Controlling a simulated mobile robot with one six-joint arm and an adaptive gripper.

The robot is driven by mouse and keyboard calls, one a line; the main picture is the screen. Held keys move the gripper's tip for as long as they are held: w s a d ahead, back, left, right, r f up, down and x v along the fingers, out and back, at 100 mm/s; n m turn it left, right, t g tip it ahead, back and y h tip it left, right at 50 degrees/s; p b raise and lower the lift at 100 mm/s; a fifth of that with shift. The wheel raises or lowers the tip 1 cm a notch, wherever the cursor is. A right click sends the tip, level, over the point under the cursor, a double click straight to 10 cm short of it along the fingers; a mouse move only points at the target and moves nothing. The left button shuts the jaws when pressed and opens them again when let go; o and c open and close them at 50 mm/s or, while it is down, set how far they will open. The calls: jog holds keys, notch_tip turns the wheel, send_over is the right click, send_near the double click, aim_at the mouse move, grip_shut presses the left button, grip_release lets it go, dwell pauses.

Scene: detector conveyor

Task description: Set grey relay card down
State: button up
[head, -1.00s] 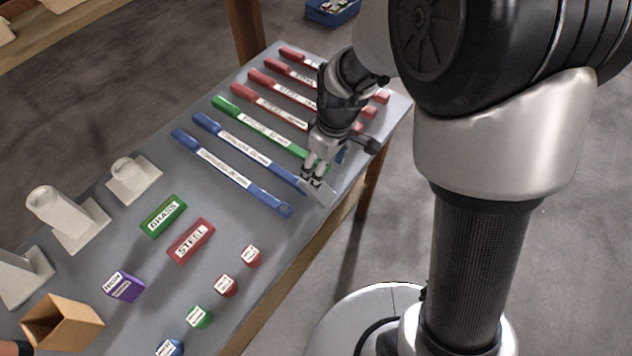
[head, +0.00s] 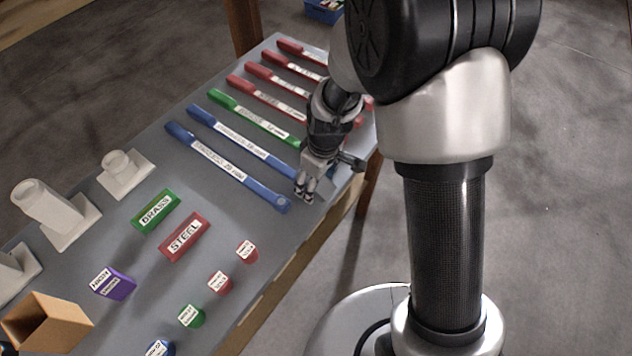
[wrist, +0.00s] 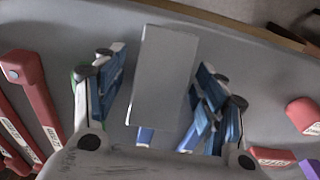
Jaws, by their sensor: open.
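The grey relay card (wrist: 165,78) is a plain flat rectangle in the middle of the wrist view, between my gripper's two fingers. My gripper (wrist: 160,92) is open, with visible gaps between the card and the fingers. In the head view, my gripper (head: 306,196) points down at the table's near right edge, beside the end of the nearest long blue bar (head: 232,175). The card is hard to make out there against the grey tabletop. I cannot tell whether it lies flat on the surface.
The grey table (head: 120,225) holds several long labelled bars to the left and behind my gripper. A green BRASS block (head: 157,212), a red STEEL block (head: 184,238), a purple block (head: 113,284), small labelled pieces, white fixtures (head: 125,175) and a cardboard box (head: 45,322) stand further left.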

jog(key=shift+c, duration=0.2)
jog(key=c, duration=1.2)
jog(key=shift+c, duration=0.2)
jog(key=shift+r, duration=0.15)
